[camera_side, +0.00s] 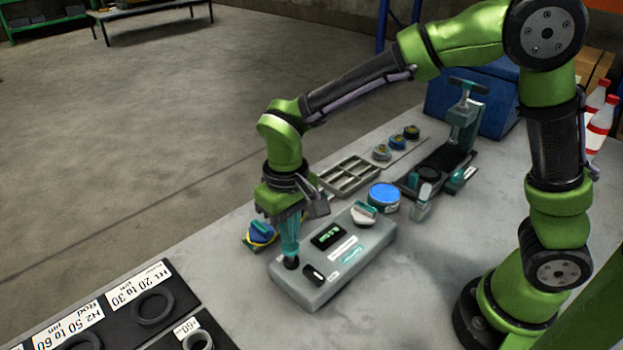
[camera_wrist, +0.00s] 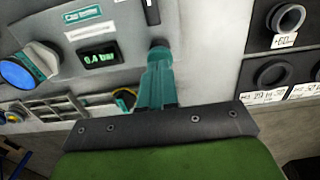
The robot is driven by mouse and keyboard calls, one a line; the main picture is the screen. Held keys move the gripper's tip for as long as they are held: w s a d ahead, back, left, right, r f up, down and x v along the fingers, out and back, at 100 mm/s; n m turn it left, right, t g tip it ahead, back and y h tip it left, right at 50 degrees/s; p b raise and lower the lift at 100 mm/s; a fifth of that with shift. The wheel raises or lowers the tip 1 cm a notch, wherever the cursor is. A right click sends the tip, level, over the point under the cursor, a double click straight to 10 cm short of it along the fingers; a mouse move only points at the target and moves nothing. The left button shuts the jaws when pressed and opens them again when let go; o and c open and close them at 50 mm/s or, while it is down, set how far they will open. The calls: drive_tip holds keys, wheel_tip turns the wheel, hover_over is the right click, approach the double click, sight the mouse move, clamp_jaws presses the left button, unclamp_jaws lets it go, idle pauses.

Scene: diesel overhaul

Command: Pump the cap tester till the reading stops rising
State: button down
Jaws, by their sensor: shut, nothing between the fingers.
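The cap tester (camera_side: 341,278) is a grey box lying on the bench, and it fills the upper left of the wrist view (camera_wrist: 118,62). Its small display (camera_side: 328,236) reads about 0.4 bar in green in the wrist view (camera_wrist: 98,58). My gripper (camera_side: 291,255) points down with its teal fingers shut and empty, at the round black pump button (camera_side: 291,263) on the tester's left end. The fingertips (camera_wrist: 158,58) partly hide the button and seem to meet it; I cannot tell how far it is pressed.
A blue-lidded tin (camera_side: 384,193), a grey divided tray (camera_side: 350,175) and a dark fixture (camera_side: 440,165) stand beyond the tester. A blue and yellow item (camera_side: 261,234) lies behind my gripper. Black ring boards (camera_side: 128,308) lie at lower left. Bench right of the tester is clear.

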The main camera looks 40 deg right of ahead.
drive_tip(key=shift+f, duration=0.15)
drive_tip(key=shift+f, duration=1.8)
drive_tip(key=shift+r, duration=1.95)
drive_tip(key=shift+f, duration=0.15)
drive_tip(key=shift+f, duration=1.75)
drive_tip(key=shift+r, duration=1.9)
